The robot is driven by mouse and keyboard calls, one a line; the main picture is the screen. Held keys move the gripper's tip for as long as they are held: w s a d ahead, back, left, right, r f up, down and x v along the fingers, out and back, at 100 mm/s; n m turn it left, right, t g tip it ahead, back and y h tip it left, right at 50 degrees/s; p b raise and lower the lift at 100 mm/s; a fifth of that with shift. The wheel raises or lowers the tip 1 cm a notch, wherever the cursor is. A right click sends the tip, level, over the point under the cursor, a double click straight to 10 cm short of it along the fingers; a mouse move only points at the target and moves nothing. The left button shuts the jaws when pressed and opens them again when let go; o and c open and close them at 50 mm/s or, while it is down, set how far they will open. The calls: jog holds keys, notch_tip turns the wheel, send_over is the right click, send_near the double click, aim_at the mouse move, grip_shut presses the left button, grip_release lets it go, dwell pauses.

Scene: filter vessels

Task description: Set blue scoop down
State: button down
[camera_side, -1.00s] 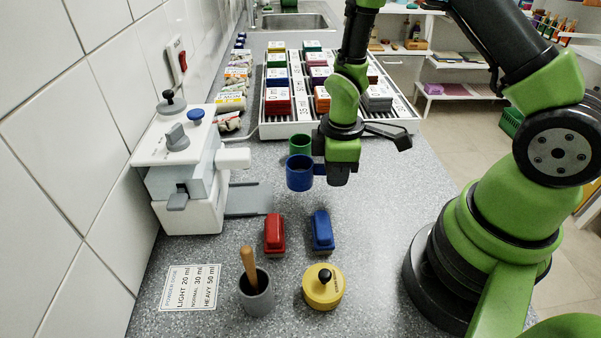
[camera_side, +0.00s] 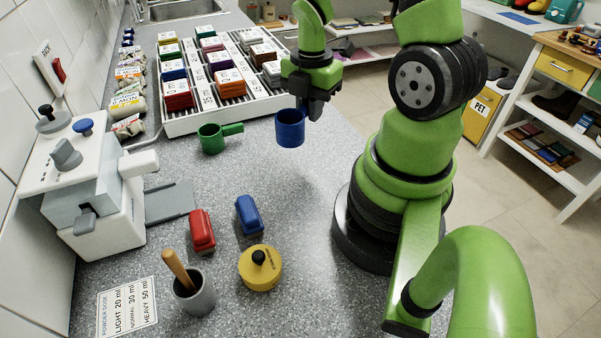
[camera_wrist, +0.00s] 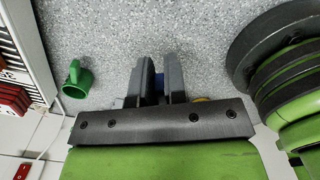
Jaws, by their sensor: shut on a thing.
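The blue scoop (camera_side: 290,130) is a round cup held upright beside my gripper (camera_side: 312,108), to its left in the side view. My gripper is shut on its handle. The scoop appears a little above the counter (camera_side: 325,190), but I cannot tell the gap.
A green scoop (camera_side: 210,139) lies left of the blue one. Behind are the rack of colored boxes (camera_side: 200,122). A white dispenser (camera_side: 95,185), red block (camera_side: 202,232), blue block (camera_side: 249,216), yellow lidded pot (camera_side: 261,268) and grey mortar (camera_side: 197,296) stand nearer. Counter right of the blocks is clear.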

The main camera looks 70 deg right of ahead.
aim_at(313, 154)
jog(key=shift+s+d+f+n, duration=0.15)
jog(key=shift+f+n, duration=0.2)
jog(key=shift+f, duration=1.1)
jog(key=shift+s+d+f+n, duration=0.15)
jog(key=shift+f+n, duration=0.15)
jog(key=shift+f, duration=1.2)
jog(key=shift+d+f+n, duration=0.15)
jog(key=shift+f+n, duration=0.2)
jog(key=shift+f, duration=1.1)
jog(key=shift+f, duration=0.1)
jog(key=c, duration=1.2)
grip_release()
jog(key=shift+o, duration=0.2)
